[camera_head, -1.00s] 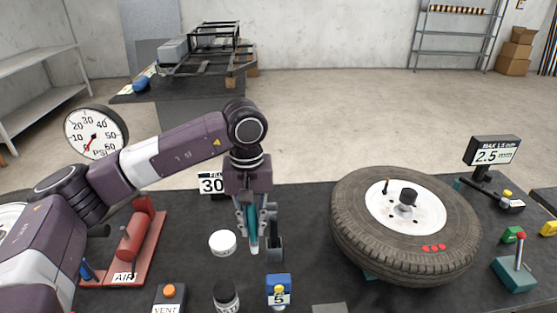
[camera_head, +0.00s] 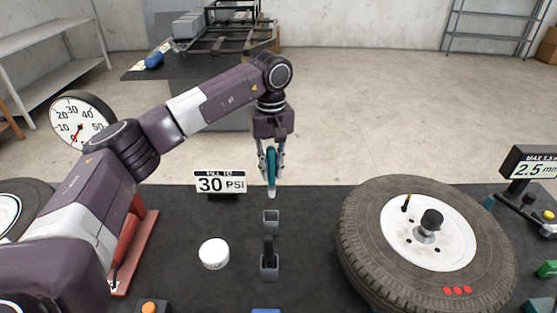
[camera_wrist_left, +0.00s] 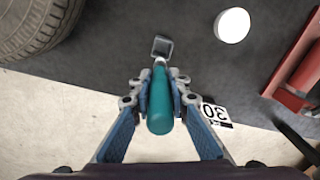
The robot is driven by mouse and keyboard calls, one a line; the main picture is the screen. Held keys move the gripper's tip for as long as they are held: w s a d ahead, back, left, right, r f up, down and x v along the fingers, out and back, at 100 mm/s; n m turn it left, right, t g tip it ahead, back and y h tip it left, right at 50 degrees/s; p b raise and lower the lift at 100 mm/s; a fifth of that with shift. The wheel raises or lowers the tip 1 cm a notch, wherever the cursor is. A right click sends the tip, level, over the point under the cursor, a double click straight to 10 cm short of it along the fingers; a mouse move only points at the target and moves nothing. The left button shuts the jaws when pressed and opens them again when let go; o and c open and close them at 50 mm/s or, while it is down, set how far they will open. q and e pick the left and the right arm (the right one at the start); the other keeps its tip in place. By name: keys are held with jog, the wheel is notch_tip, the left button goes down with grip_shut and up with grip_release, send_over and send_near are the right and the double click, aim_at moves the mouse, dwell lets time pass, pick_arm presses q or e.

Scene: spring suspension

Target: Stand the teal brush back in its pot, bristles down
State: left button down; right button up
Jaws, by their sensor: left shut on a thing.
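My left gripper (camera_head: 271,160) is shut on the teal brush (camera_head: 271,172), which hangs upright with its pale tip down. In the left wrist view the teal handle (camera_wrist_left: 160,105) lies between the blue-padded fingers. A small grey square-mouthed holder (camera_head: 271,217) shows just below the brush tip in the head view, with a gap between them. It looks like the pot, though I cannot be sure. In the left wrist view the holder (camera_wrist_left: 162,42) shows just beyond the tip. The bristles are too small to make out. My right gripper is not in view.
A white round tub (camera_head: 214,253) stands left of the holder. A 30 PSI sign (camera_head: 220,182) stands behind it. A large tyre (camera_head: 365,245) fills the table's right side. Dark mat between tub and tyre is mostly clear.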

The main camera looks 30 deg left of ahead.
aim_at(270, 186)
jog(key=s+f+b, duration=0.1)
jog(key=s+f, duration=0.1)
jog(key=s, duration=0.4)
pick_arm(q)
jog(key=f, duration=0.1)
jog(key=s+f+b, duration=0.1)
jog(key=shift+f, duration=0.3)
jog(key=shift+f+b, duration=0.75)
jog(key=shift+f, duration=0.2)
jog(key=shift+s+f, duration=0.1)
jog(key=shift+f, duration=0.2)
jog(key=shift+f+b, duration=1.25)
jog(key=shift+f, duration=0.45)
notch_tip(270, 186, down, 2)
jog(key=shift+f+b, duration=0.25)
jog(key=shift+b, duration=0.45)
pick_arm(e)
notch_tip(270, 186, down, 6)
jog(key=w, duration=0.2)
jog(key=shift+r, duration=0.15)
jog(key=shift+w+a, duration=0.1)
